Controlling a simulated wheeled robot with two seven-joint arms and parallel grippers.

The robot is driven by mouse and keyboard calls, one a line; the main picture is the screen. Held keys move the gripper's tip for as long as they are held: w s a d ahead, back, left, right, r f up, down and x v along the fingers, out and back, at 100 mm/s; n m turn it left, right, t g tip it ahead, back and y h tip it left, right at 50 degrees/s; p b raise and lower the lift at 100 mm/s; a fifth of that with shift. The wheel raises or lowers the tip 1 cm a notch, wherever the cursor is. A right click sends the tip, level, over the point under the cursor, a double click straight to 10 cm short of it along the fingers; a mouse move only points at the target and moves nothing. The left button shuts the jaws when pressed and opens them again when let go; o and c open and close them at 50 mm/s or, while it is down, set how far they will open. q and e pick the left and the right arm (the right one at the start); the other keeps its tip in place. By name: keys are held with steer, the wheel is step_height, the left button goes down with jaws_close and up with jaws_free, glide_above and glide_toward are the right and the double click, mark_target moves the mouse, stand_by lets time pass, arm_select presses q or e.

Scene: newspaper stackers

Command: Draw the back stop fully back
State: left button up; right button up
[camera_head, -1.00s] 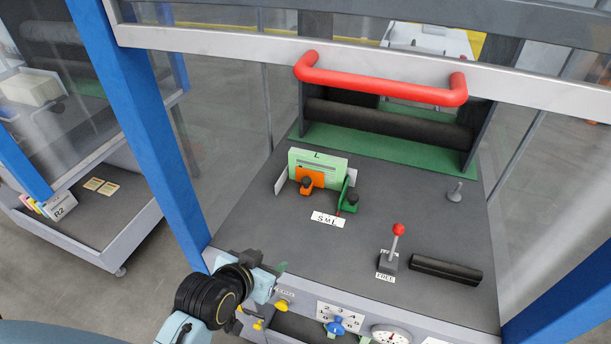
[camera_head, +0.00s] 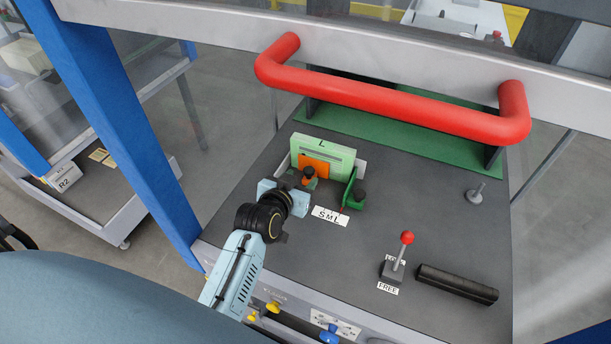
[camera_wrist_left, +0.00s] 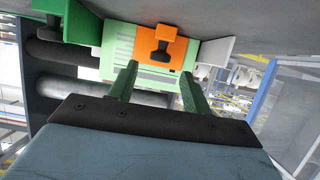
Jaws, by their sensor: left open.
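An orange stop (camera_head: 315,163) with a dark knob stands in front of a pale green block (camera_head: 335,151) marked L. A dark green stop (camera_head: 351,189) with its own dark knob stands to its right. No label shows which is the back stop. My left gripper (camera_head: 295,181) is just in front of the orange stop and hides part of its foot. In the left wrist view its two green fingers (camera_wrist_left: 159,69) are apart, with nothing held between them. The orange stop (camera_wrist_left: 174,48) and its knob lie just beyond the fingertips. My right gripper is out of view.
An S M L label (camera_head: 329,216) lies on the grey deck (camera_head: 290,245). A red-knobbed lever (camera_head: 403,250) and a black bar (camera_head: 456,283) are on the right. A thick red handle (camera_head: 390,95) crosses above the deck. Blue posts (camera_head: 140,130) frame the left.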

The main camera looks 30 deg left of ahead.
mark_target(307, 172)
arm_select(q)
steer(key=x, duration=0.4)
steer(key=shift+b, duration=0.3)
steer(key=shift+c, duration=0.3)
jaws_close()
